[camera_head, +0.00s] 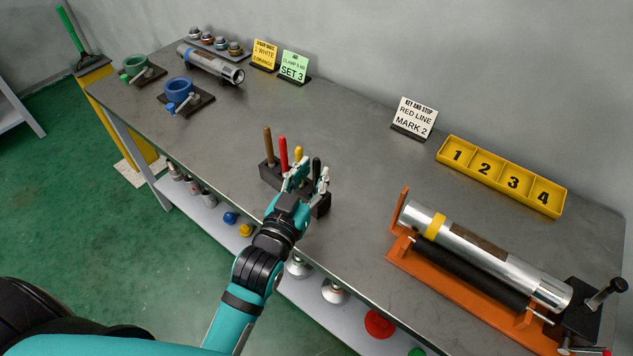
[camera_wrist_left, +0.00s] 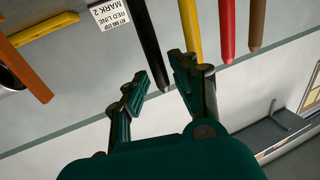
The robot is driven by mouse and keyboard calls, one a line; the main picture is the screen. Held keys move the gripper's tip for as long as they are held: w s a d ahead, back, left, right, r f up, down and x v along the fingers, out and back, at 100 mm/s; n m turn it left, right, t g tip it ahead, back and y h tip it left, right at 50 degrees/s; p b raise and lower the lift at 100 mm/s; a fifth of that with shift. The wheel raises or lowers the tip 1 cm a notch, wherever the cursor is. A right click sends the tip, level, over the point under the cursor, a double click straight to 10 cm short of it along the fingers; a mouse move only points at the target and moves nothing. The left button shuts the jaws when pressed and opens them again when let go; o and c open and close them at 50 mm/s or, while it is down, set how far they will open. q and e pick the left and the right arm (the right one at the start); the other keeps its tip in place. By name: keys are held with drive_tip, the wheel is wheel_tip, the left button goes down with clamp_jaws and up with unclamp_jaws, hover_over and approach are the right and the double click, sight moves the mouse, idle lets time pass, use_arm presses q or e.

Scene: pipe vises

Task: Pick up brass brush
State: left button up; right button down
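A dark tool block (camera_head: 270,178) stands near the table's front edge, holding upright tools with a brown handle (camera_head: 267,143), a red handle (camera_head: 283,153), a yellow handle (camera_head: 298,153) and a black handle (camera_head: 317,166). No bristles show, so I cannot tell which one is the brass brush. My left gripper (camera_head: 308,181) is open and empty at the yellow and black handles, partly hiding the block. In the left wrist view, the black handle (camera_wrist_left: 146,40) ends between the open fingers, and the yellow handle (camera_wrist_left: 191,28) is behind one finger. My right gripper is not in view.
A pipe (camera_head: 490,258) lies in an orange vise stand (camera_head: 455,290) at the right. A yellow numbered tray (camera_head: 500,176) and a white sign (camera_head: 414,118) stand behind. Blue (camera_head: 180,92) and green (camera_head: 135,67) vises are at the far left. The middle tabletop is clear.

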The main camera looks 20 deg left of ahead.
use_arm(q)
drive_tip(key=w, duration=0.2)
drive_tip(key=shift+w+d, duration=0.15)
drive_tip(key=shift+w, duration=0.15)
drive_tip(key=shift+s, duration=0.1)
clamp_jaws()
